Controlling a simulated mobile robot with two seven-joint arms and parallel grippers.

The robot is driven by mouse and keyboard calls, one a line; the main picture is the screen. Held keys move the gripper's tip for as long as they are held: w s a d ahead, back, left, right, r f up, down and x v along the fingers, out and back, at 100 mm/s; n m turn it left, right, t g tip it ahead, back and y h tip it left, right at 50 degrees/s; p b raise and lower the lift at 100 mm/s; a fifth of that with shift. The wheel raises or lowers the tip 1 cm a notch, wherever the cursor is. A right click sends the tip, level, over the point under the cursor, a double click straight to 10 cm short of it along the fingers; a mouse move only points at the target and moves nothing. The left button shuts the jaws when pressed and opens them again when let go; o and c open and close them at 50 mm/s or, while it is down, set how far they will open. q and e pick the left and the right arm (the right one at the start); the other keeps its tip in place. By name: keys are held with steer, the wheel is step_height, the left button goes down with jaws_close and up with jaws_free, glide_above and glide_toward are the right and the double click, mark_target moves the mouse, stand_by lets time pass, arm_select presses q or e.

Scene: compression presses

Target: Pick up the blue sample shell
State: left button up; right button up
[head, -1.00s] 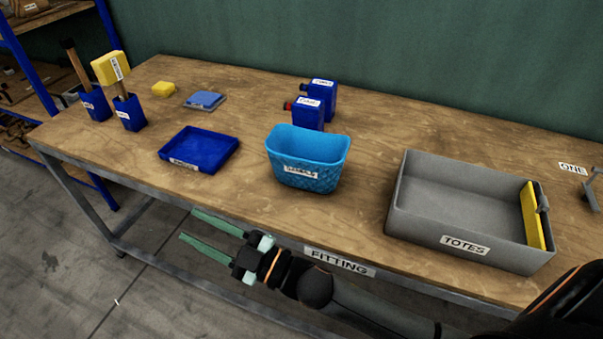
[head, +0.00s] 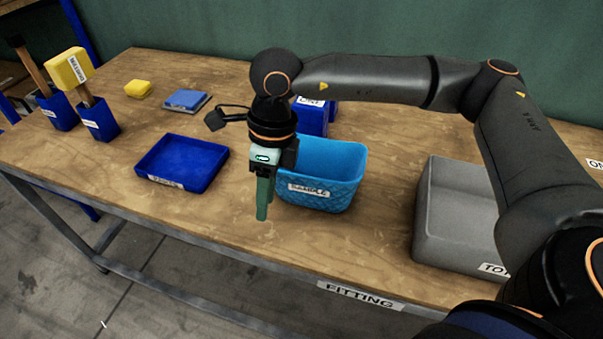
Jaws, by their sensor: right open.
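The blue sample shell (head: 335,190) is a light-blue, open-topped basket with a textured wall and a white label reading SAMPLE. It stands upright on the wooden table (head: 195,215). My right gripper (head: 263,208) points down beside the shell's left end and overlaps its left edge in the picture. Its fingers line up one behind the other from here, so the gap between them hardly shows. It is open, with nothing seen in it. I cannot tell whether the fingers touch the shell. My left gripper is out of view.
A dark blue tray (head: 182,164) lies left of the shell. Blue containers (head: 312,116) stand behind it, partly hidden by my arm. A grey tote (head: 435,215) is to the right.

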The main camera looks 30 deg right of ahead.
mark_target(297, 181)
steer(key=w+d+h, duration=0.1)
steer(key=d, duration=0.1)
steer(key=w+d+r+t+h, duration=0.1)
steer(key=d, duration=0.2)
steer(key=w+d+r+m+h, duration=0.1)
steer(key=w+d, duration=0.1)
steer(key=d, duration=0.1)
steer(key=shift+w+d+r+t, duration=0.1)
steer(key=shift+r+t, duration=0.05)
steer(key=shift+t, duration=0.25)
steer(key=f, duration=0.6)
steer(key=shift+w+d+f, duration=0.1)
steer(key=shift+w+d, duration=0.15)
steer(key=shift+d, duration=0.05)
steer(key=shift+d+f+p, duration=0.2)
steer(key=shift+f+p, duration=0.3)
steer(key=shift+f, duration=2.25)
steer(key=shift+c, duration=0.2)
jaws_close()
